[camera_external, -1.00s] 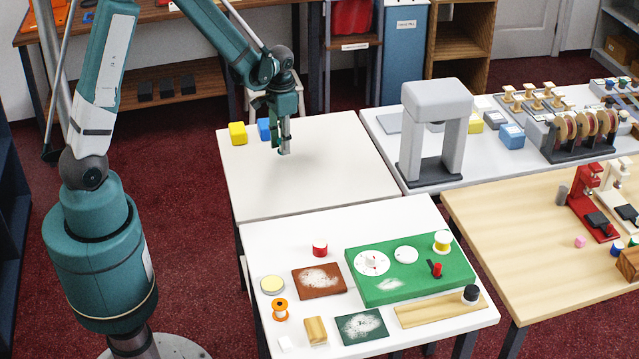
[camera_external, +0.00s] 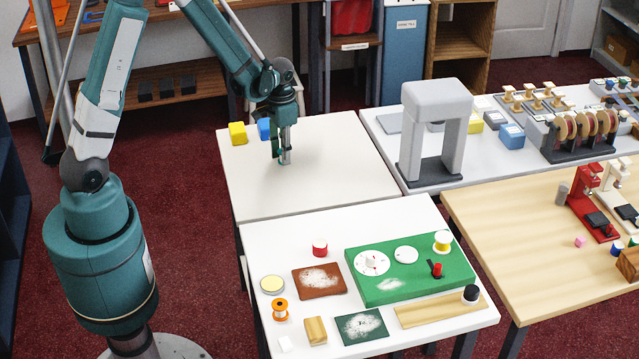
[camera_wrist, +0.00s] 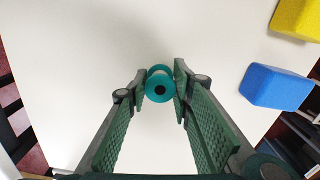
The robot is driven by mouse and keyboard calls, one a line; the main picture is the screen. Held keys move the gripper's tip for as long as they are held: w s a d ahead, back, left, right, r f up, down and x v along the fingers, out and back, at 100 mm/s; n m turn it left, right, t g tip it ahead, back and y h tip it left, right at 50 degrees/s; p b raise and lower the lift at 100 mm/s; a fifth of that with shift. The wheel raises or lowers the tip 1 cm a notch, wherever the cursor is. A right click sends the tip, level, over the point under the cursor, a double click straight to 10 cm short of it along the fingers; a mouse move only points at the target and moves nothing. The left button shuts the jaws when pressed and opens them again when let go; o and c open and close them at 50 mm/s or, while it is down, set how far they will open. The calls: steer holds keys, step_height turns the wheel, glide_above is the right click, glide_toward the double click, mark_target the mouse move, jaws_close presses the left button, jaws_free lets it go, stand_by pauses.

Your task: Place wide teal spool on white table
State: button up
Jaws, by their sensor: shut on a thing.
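The teal spool (camera_wrist: 159,87) is between my gripper's fingertips in the wrist view, with its round end and dark centre hole facing the camera. My gripper (camera_external: 284,160) is shut on it, low over the far white table (camera_external: 335,185). The same gripper shows in the wrist view (camera_wrist: 160,90), a finger on each side of the spool. The white tabletop (camera_wrist: 110,50) fills most of the space beneath. In the external view the spool is mostly hidden by the fingers. I cannot tell whether it touches the tabletop.
A yellow block (camera_external: 238,133) and a blue block (camera_external: 265,129) sit at the table's far left edge. A grey arch (camera_external: 437,125) stands on the table to the right. The nearer white table (camera_external: 262,238) holds a green board and small items. Much of the far white table is clear.

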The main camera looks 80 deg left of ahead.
steer(key=o, duration=0.8)
steer(key=shift+r, duration=0.15)
steer(key=shift+r+p, duration=0.95)
steer(key=shift+r, duration=5.05)
steer(key=s+d+r+t, duration=0.3)
steer(key=s+d+r, duration=0.2)
steer(key=d+r, duration=0.9)
steer(key=s+d+r+t, duration=0.1)
steer(key=s+d+r, duration=0.1)
steer(key=s+d, duration=0.2)
steer(key=s+d+r+m+t, duration=0.1)
steer(key=s+d, duration=0.3)
steer(key=s+d+r+t, duration=0.2)
steer(key=s+d, duration=0.2)
steer(key=d, duration=0.1)
steer(key=shift+s+r+m, duration=0.3)
steer(key=shift+m, duration=0.1)
